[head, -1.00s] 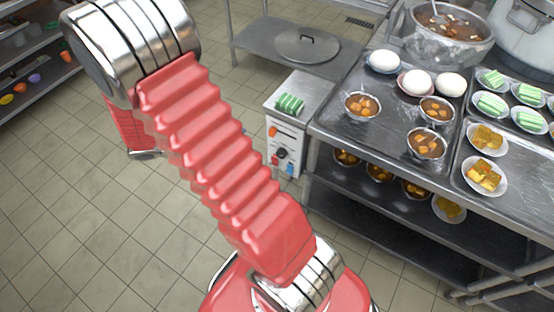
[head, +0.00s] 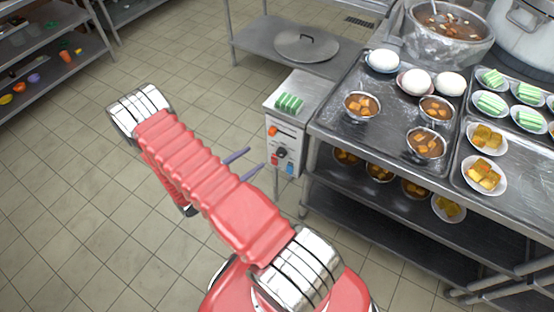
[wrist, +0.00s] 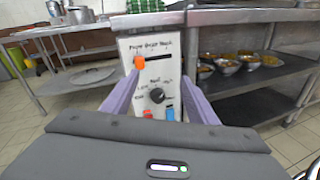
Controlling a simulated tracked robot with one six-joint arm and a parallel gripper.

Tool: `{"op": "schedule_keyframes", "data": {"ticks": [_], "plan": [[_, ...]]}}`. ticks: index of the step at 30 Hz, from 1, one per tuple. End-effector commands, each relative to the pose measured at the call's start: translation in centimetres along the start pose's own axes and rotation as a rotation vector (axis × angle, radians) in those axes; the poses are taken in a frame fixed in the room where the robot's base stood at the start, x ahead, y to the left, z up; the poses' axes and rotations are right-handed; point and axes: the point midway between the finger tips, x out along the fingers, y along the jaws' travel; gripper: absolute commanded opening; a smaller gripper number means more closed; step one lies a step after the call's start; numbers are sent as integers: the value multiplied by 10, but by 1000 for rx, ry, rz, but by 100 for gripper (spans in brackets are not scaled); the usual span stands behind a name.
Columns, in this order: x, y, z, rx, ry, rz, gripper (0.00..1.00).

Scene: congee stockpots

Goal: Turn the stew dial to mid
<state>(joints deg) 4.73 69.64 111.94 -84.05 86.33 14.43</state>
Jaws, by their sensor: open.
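The stew dial is a round black knob (wrist: 157,95) on the white front panel (wrist: 150,75) of a narrow unit, with small lettering around it. In the head view the same dark knob (head: 281,152) sits below an orange slider. My gripper (head: 247,164) is open, its two purple fingers pointing at the panel from the left, short of it. In the wrist view the fingers (wrist: 158,92) stand apart on either side of the dial, with nothing between them. The knob's exact pointer direction is too small to read surely.
An orange slider (wrist: 139,62) is above the dial, and red (head: 274,160) and blue (head: 290,169) controls sit below it. A green striped item (head: 289,103) lies on top of the unit. A steel counter (head: 335,118) with bowls stands close on the right. Floor at left is clear.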

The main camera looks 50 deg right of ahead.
Motion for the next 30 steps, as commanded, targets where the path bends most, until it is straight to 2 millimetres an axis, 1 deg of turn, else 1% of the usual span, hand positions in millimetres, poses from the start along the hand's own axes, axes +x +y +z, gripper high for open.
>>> {"op": "schedule_keyframes", "data": {"ticks": [1,9,12,15,18,21,30], "plan": [[3,-6,-12,-27,-8,24,53],[12,-31,-70,-143,-30,162,53],[14,-42,-90,-180,-32,211,53],[15,-52,-106,-208,-32,250,53],[15,-58,-115,-225,-30,275,53],[15,-60,-119,-232,-29,286,53],[15,-60,-119,-232,-29,286,53]]}}
